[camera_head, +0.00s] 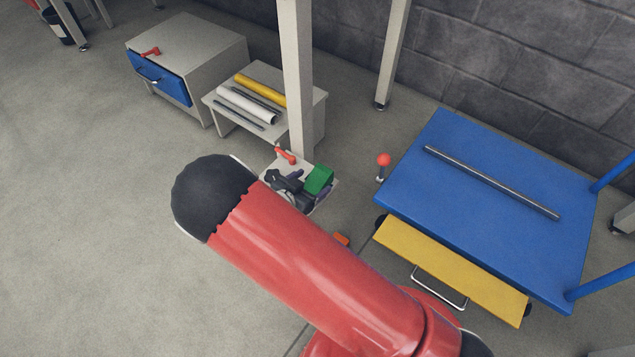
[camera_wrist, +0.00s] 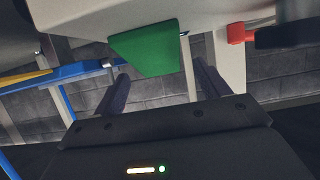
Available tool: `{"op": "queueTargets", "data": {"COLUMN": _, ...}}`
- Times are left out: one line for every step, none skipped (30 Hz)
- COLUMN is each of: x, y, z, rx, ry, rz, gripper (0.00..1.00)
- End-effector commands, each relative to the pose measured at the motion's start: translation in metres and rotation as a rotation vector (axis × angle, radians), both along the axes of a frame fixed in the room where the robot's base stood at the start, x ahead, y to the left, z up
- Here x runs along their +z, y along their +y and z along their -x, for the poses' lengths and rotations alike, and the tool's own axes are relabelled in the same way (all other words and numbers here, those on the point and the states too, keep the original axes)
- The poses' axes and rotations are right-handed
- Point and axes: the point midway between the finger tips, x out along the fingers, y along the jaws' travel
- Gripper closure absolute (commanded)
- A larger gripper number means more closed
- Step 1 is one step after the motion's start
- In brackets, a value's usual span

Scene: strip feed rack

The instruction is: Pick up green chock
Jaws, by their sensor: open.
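The green chock (camera_head: 319,180) is a wedge-like block on a small pale shelf (camera_head: 331,183) beside a post. In the wrist view the green chock (camera_wrist: 147,52) shows at the top centre, against the pale surface. My gripper (camera_head: 303,190) is at the shelf, close to the chock, partly hidden by my red arm. In the wrist view my gripper (camera_wrist: 160,71) has its two dark fingers apart, with the chock just beyond the tips, nearer the left finger.
A red-orange handle (camera_head: 286,156) sits by the pale post (camera_head: 298,80); a red part (camera_wrist: 236,33) shows in the wrist view. A blue cart (camera_head: 470,220) with a metal rod stands right. A low table (camera_head: 222,113) with tubes and a grey cabinet (camera_head: 215,48) stand behind left.

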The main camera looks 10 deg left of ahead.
Motion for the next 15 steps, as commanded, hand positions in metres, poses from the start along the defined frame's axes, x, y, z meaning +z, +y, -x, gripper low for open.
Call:
{"op": "queueTargets", "data": {"x": -0.005, "y": -0.004, "z": -0.008, "rx": -0.001, "ry": -0.001, "rz": 0.002, "gripper": 0.25}}
{"op": "queueTargets", "data": {"x": -0.007, "y": -0.006, "z": -0.012, "rx": -0.001, "ry": -0.001, "rz": 0.002, "gripper": 0.25}}
{"op": "queueTargets", "data": {"x": -0.009, "y": -0.008, "z": -0.017, "rx": -0.002, "ry": -0.001, "rz": 0.001, "gripper": 0.25}}
{"op": "queueTargets", "data": {"x": -0.010, "y": -0.010, "z": -0.020, "rx": -0.002, "ry": -0.001, "rz": 0.001, "gripper": 0.25}}
{"op": "queueTargets", "data": {"x": -0.012, "y": -0.011, "z": -0.023, "rx": -0.001, "ry": 0.000, "rz": 0.002, "gripper": 0.25}}
{"op": "queueTargets", "data": {"x": -0.013, "y": -0.012, "z": -0.027, "rx": -0.001, "ry": 0.001, "rz": 0.001, "gripper": 0.25}}
{"op": "queueTargets", "data": {"x": -0.014, "y": -0.012, "z": -0.029, "rx": 0.000, "ry": 0.000, "rz": 0.001, "gripper": 0.25}}
{"op": "queueTargets", "data": {"x": -0.014, "y": -0.013, "z": -0.030, "rx": 0.000, "ry": 0.000, "rz": 0.001, "gripper": 0.25}}
{"op": "queueTargets", "data": {"x": -0.014, "y": -0.013, "z": -0.031, "rx": 0.000, "ry": 0.000, "rz": 0.001, "gripper": 0.25}}
{"op": "queueTargets", "data": {"x": -0.014, "y": -0.013, "z": -0.032, "rx": 0.001, "ry": 0.000, "rz": 0.001, "gripper": 0.25}}
{"op": "queueTargets", "data": {"x": -0.014, "y": -0.013, "z": -0.032, "rx": 0.001, "ry": 0.000, "rz": 0.001, "gripper": 0.25}}
{"op": "queueTargets", "data": {"x": -0.014, "y": -0.013, "z": -0.032, "rx": 0.001, "ry": 0.001, "rz": 0.000, "gripper": 0.25}}
{"op": "queueTargets", "data": {"x": -0.014, "y": -0.013, "z": -0.032, "rx": 0.001, "ry": 0.001, "rz": 0.000, "gripper": 0.25}}
{"op": "queueTargets", "data": {"x": -0.014, "y": -0.013, "z": -0.031, "rx": 0.001, "ry": 0.001, "rz": 0.000, "gripper": 0.25}}
{"op": "queueTargets", "data": {"x": -0.014, "y": -0.013, "z": -0.031, "rx": 0.001, "ry": 0.001, "rz": 0.000, "gripper": 0.25}}
